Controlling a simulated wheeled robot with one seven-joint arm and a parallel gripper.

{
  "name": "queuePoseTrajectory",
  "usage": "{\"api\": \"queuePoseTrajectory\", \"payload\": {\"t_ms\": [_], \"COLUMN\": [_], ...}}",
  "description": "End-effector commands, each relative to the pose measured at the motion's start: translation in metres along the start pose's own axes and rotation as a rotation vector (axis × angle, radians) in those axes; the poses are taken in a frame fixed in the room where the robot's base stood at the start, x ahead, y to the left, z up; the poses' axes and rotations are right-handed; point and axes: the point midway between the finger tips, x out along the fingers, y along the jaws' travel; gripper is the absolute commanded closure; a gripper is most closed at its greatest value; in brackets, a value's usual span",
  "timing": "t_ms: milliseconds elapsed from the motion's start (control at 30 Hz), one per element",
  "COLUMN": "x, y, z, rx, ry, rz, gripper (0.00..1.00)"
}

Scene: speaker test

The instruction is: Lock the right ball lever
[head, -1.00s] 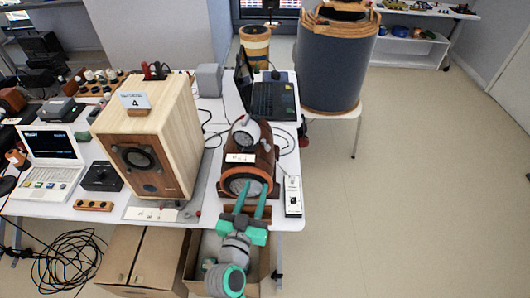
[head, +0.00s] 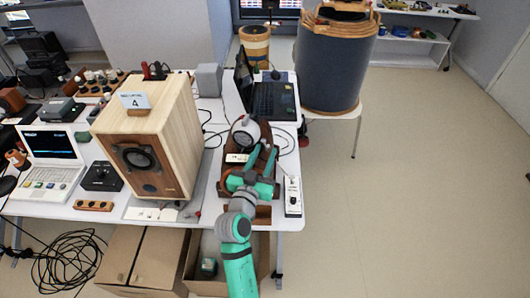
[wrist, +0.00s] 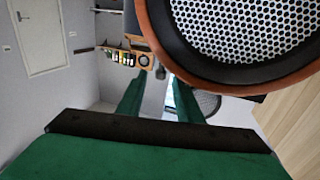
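A dark brown stand (head: 265,131) on the table carries a white ball-shaped speaker (head: 246,133) with a small white label. An orange-rimmed round speaker with a white mesh grille (wrist: 245,35) fills the upper right of the wrist view; in the head view my gripper hides the stand's front. My gripper (head: 264,152) is over the front of this stand. Its two teal fingers are apart, with nothing visible between them; they also show apart in the wrist view (wrist: 158,95). I cannot make out a ball lever with certainty.
A large wooden speaker marked 4 (head: 150,140) stands left of my gripper. A white switch box (head: 292,196) lies close on its right. A laptop (head: 268,100) is behind. The floor at right is clear.

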Motion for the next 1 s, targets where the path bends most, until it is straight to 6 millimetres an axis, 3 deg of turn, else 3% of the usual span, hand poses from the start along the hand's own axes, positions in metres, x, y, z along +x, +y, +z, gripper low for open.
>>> {"api": "queuePoseTrajectory", "payload": {"t_ms": [433,567,1000], "x": [0.0101,0.01,0.0105], "y": [0.0002,0.0002,0.0026], "z": [-0.0001,-0.0001,-0.0001], "rx": [0.0,0.0,0.001], "ry": [0.0,0.0,0.0], "rz": [0.0,0.0,-0.024], "gripper": [0.67,0.98,1.0]}}
